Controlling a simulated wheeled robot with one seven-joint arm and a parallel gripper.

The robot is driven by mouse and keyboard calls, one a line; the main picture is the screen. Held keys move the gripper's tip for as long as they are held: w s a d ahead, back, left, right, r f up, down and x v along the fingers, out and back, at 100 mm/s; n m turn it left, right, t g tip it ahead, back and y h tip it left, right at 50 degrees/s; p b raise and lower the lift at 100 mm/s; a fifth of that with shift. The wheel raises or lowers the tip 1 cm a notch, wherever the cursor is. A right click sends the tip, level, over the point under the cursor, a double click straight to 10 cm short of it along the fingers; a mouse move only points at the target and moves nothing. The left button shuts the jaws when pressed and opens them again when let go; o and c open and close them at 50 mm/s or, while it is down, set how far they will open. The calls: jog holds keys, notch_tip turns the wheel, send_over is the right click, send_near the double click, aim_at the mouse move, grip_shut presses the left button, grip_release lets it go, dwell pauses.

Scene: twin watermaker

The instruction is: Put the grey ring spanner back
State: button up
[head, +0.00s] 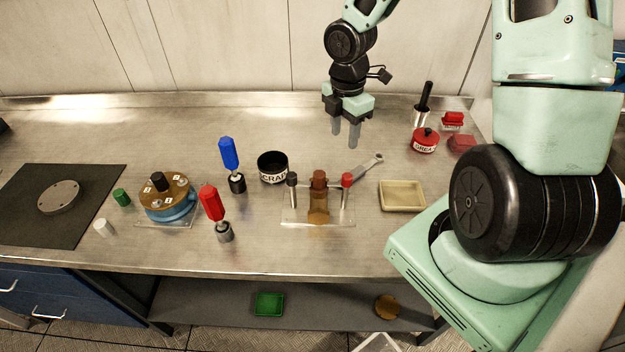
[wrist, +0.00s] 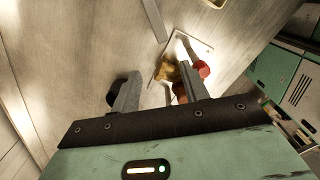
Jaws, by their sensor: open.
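The grey ring spanner (head: 368,166) lies on the steel bench, to the right of the scrap cup and behind the clear stand; its ring end is at the upper right. In the wrist view a grey bar that looks like the spanner (wrist: 153,20) runs to the top edge, beyond my fingers. My gripper (head: 345,133) is open and empty, above the back of the bench, behind and left of the spanner. Its two fingers also show apart in the wrist view (wrist: 159,85).
The clear stand (head: 288,215) holds an amber piece and red- and black-topped posts. The black scrap cup (head: 272,168) and blue (head: 229,153) and red (head: 211,203) drivers stand left. A beige tray (head: 402,208) lies right; the red grease tin (head: 425,141) stands further back.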

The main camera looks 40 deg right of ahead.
jog(key=s+a+r+m, duration=0.3)
jog(key=s+a+r, duration=0.1)
jog(key=a, duration=0.5)
jog(key=s+a+r+m, duration=0.2)
jog(key=s+a+r, duration=0.15)
jog(key=a, duration=0.55)
jog(key=s+a+r+m, duration=0.2)
jog(key=s+a, duration=0.2)
jog(key=s, duration=0.2)
jog(key=s+a+r+m, duration=0.1)
jog(key=s+a+m, duration=0.2)
jog(key=s+a, duration=0.1)
jog(key=shift+s+r+y, duration=0.4)
jog(key=shift+s, duration=0.5)
notch_tip(320, 180, down, 6)
jog(key=b, duration=0.6)
jog(key=shift+w+r, duration=0.1)
jog(key=shift+r, duration=0.05)
jog(key=shift+c, duration=0.7)
jog(key=shift+d, duration=0.1)
jog(key=shift+c, duration=0.3)
